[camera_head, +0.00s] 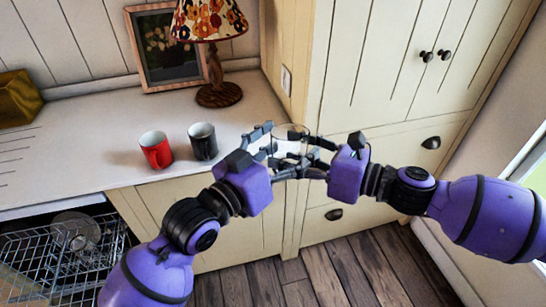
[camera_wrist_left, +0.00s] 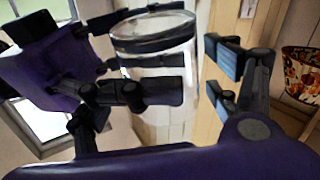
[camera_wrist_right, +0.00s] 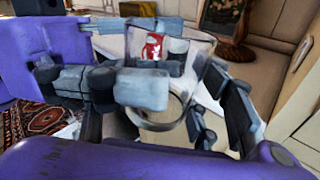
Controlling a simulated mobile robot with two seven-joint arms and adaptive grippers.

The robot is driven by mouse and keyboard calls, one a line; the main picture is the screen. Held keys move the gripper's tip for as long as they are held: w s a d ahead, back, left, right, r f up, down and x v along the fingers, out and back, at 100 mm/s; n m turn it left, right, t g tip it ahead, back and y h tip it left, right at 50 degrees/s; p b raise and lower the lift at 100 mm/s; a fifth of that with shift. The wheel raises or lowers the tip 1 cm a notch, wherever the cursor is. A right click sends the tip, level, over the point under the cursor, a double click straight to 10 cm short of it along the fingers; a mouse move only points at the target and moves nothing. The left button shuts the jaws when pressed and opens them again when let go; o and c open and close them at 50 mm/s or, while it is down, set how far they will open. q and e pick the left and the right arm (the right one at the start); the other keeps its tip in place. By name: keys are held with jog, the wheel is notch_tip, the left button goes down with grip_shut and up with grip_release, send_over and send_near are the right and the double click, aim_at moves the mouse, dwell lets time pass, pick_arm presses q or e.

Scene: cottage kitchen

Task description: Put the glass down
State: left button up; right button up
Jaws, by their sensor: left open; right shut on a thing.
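A clear drinking glass (camera_head: 289,148) is held in the air in front of the counter edge. My right gripper (camera_head: 297,154) is shut on it; the right wrist view shows the glass (camera_wrist_right: 172,112) between its fingers. My left gripper (camera_head: 268,150) is open, its fingers close around the same glass. The left wrist view shows the glass (camera_wrist_left: 155,38) upright between the open fingers; whether they touch it I cannot tell. The fingers of both grippers overlap in the head view and partly hide the glass.
The pale counter (camera_head: 90,165) holds a red mug (camera_head: 157,150), a dark mug (camera_head: 203,141), a lamp (camera_head: 219,95), a picture frame (camera_head: 165,48) and a golden box (camera_head: 18,98). Free counter lies around the mugs. An open wire rack (camera_head: 35,250) is below left. A tall cabinet (camera_head: 390,60) stands right.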

pick_arm(q)
jog(key=shift+w+d, duration=0.45)
jog(key=shift+w, duration=0.1)
jog(key=c, duration=1.3)
jog(key=shift+r, duration=0.1)
jog(key=c, duration=0.3)
pick_arm(e)
jog(key=o, duration=1.5)
jog(key=shift+o, duration=1.2)
